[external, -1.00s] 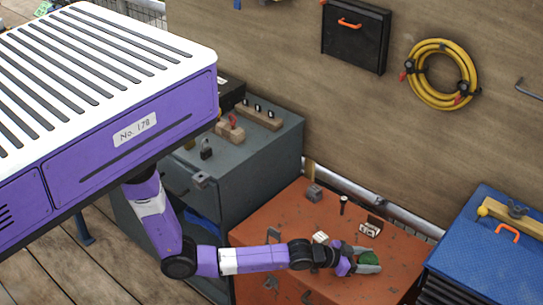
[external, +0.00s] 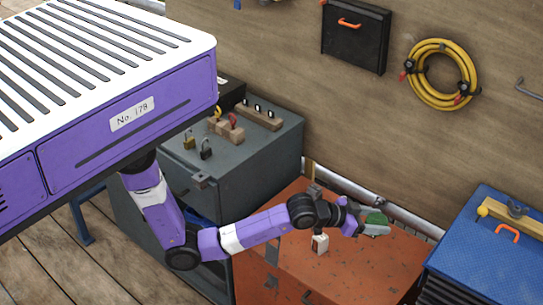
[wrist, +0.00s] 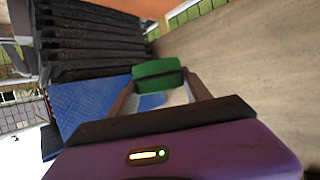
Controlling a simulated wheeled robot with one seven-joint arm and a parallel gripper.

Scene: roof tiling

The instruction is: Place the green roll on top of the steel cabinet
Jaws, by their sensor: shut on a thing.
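The green roll (external: 376,218) is held in my gripper (external: 374,226), raised above the orange cabinet. The wrist view also shows the green roll (wrist: 158,68) across the tips of my gripper's fingers (wrist: 160,88). The steel cabinet, which I take to be the grey one (external: 240,152), stands left of the orange cabinet, and my gripper is well to its right. Its top bears padlocks (external: 206,148) and wooden blocks with small items (external: 258,117), mostly toward the back and left. Part of it is hidden behind my arm and body.
The orange cabinet (external: 285,262) has a small grey block (external: 314,192) and a white-faced item (external: 320,242) on top. A blue tool chest (external: 480,255) stands at right. A wooden wall with a yellow hose (external: 440,48) rises behind. The steel cabinet's front right top looks bare.

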